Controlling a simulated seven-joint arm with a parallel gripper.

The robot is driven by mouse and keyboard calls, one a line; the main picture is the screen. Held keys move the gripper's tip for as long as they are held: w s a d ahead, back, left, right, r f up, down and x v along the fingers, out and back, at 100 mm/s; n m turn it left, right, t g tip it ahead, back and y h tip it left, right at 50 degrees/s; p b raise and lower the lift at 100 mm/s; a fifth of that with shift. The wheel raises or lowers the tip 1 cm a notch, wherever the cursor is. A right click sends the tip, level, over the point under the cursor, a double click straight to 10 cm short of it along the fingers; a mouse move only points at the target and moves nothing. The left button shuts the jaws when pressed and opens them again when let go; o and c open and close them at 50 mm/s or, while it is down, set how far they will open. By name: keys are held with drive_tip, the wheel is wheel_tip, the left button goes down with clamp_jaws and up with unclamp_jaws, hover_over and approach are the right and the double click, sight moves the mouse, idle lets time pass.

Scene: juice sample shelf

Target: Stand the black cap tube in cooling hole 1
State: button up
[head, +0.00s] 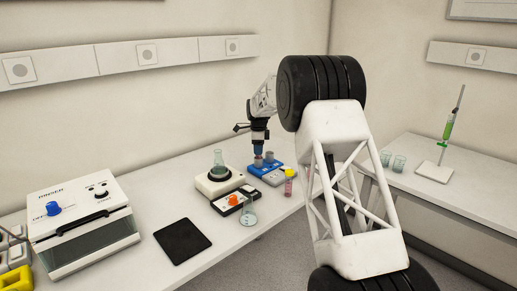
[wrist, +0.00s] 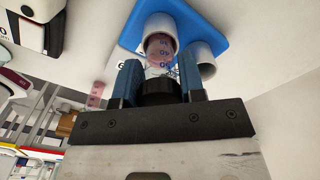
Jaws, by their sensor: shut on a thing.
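My gripper (wrist: 160,82) is shut on the black cap (wrist: 158,92) of a tube. The clear tube (wrist: 159,52) holds pinkish liquid and has printed marks. Its far end is inside the mouth of one light grey sleeve (wrist: 160,22) on the blue cooling block; how deep it sits is hard to tell. A second sleeve (wrist: 206,66) beside it is partly hidden by a finger. In the head view my gripper (head: 258,150) is pointing down above the blue cooling block (head: 264,175). The hole numbers are not readable, and the tube is not clearly visible there.
A pink tube with a yellowish cap (head: 289,182) stands right of the block. A flask (head: 218,162) stands on a white device to the left. A second flask (head: 248,214), a black tablet (head: 182,240) and a large white box (head: 82,215) occupy the bench.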

drive_tip(key=o, duration=1)
drive_tip(key=shift+r, duration=0.15)
drive_tip(key=shift+r, duration=3.75)
drive_tip(key=shift+r, duration=0.1)
